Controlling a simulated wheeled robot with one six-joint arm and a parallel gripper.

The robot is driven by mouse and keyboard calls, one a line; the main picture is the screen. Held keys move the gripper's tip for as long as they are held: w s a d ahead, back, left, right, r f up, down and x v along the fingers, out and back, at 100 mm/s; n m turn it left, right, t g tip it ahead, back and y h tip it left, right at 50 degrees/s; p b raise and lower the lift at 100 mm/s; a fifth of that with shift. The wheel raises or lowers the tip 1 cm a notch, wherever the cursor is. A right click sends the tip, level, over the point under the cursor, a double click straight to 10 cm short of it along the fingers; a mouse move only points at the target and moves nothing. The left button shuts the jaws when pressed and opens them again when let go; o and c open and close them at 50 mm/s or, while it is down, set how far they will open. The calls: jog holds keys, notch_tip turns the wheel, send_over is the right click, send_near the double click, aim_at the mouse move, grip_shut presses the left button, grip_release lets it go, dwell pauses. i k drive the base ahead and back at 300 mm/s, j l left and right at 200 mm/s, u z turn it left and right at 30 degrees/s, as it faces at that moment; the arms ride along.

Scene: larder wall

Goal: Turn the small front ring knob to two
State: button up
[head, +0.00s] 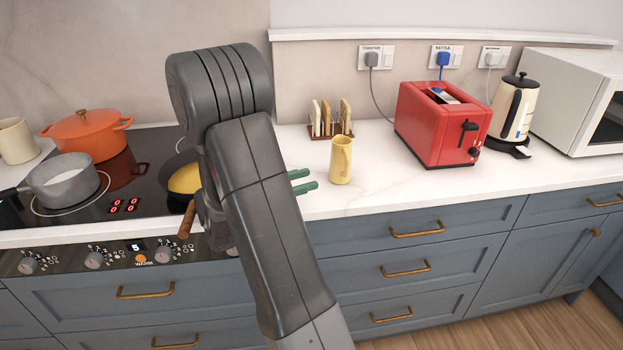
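A row of knobs sits on the dark front panel (60,262) of the hob, each with printed marks: a left knob (28,263), a middle knob (95,259) and a right knob (166,255). The panel's right end is behind my arm, so another knob there may be hidden. The pictograms are too small to tell which knob is the small front ring's. Pointer settings are not readable. Red digits resembling zeros (124,206) glow on the black hob (140,202). My arm covers the hob's right side. My gripper's fingers are hidden behind it; whether they are open does not show.
A grey saucepan (62,185), an orange pot (88,136) and a pan with yellow contents stand on the hob. A wooden handle (186,221) overhangs the front edge near my arm.

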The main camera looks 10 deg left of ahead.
aim_at(162, 254)
jog(key=k+l, duration=0.4)
jog(key=i+u, duration=0.1)
jog(key=u, duration=1.35)
jog(key=i+l+u, duration=0.1)
jog(key=i+u, duration=0.25)
jog(key=i, duration=0.05)
